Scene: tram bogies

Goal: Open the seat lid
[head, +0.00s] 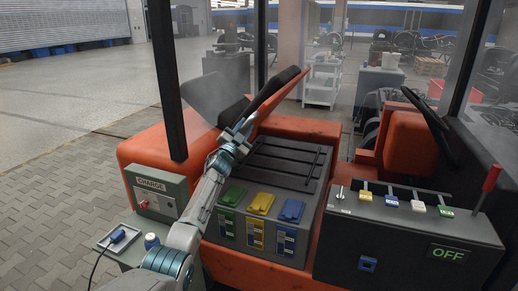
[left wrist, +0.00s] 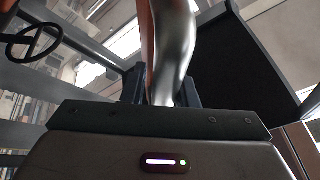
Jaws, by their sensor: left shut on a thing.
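The seat lid (head: 268,107), orange with a black cushion (head: 277,85) on its upper side, stands tilted up steeply over the vehicle's orange body. My left gripper (head: 240,133) is at the lid's lower near edge and is shut on it. In the left wrist view the seat lid (left wrist: 172,45) shows as a smooth grey and orange edge between the two dark fingers (left wrist: 160,92). Under the raised lid, a dark ribbed battery box (head: 287,158) is exposed. My right gripper is not in view.
Green, yellow and blue connectors (head: 261,203) sit on the box's front. A grey charge box (head: 155,192) stands left, beside a small tray with a blue plug (head: 118,236). A control panel marked OFF (head: 410,232) with a red lever (head: 488,183) stands right. A dark post (head: 167,80) rises left of the lid.

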